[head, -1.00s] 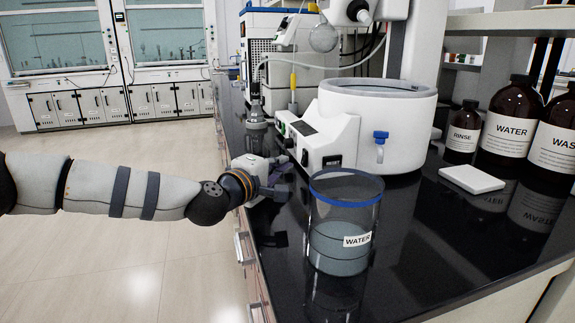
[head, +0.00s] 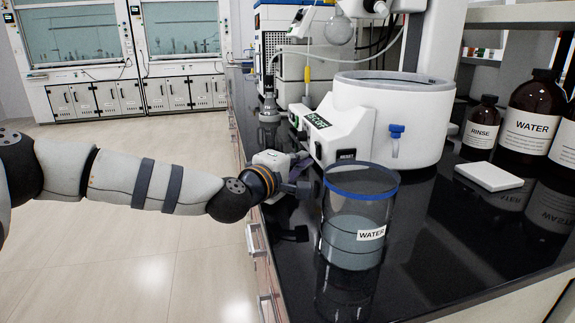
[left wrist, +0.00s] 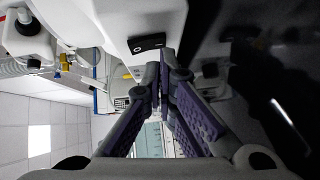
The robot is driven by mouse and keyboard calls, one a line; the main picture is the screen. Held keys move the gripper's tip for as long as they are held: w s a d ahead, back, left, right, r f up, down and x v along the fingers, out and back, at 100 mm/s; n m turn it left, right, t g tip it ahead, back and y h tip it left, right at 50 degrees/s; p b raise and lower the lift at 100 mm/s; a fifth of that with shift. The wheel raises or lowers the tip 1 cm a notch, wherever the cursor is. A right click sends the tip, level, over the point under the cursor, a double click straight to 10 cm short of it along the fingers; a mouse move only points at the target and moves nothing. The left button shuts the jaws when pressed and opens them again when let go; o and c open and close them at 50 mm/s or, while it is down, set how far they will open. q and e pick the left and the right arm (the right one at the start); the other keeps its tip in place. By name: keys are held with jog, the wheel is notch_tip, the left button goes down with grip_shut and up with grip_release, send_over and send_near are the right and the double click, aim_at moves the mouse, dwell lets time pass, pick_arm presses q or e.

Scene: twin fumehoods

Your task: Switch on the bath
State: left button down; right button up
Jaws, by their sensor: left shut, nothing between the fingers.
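The bath (head: 395,110) is a round white tub with a sloped control housing at its front left. A black rocker switch (left wrist: 147,43) with a white circle mark shows on the white housing in the left wrist view. My left gripper (head: 300,187) is low at the housing's front left, just above the black bench. Its purple-padded fingers (left wrist: 165,72) are shut and empty, close below the switch in the left wrist view; contact cannot be told. My right gripper is not in view.
A clear blue-rimmed beaker (head: 357,222) labelled WATER stands just right of my left gripper. Brown bottles (head: 530,115) and a white slab (head: 488,176) are at the right. A blue-handled tap (head: 396,138) sticks out from the bath. Open floor lies left of the bench (head: 440,235).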

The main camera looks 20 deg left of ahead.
pick_arm(q)
jog(key=v, duration=1)
jog(key=shift+s+f, duration=0.15)
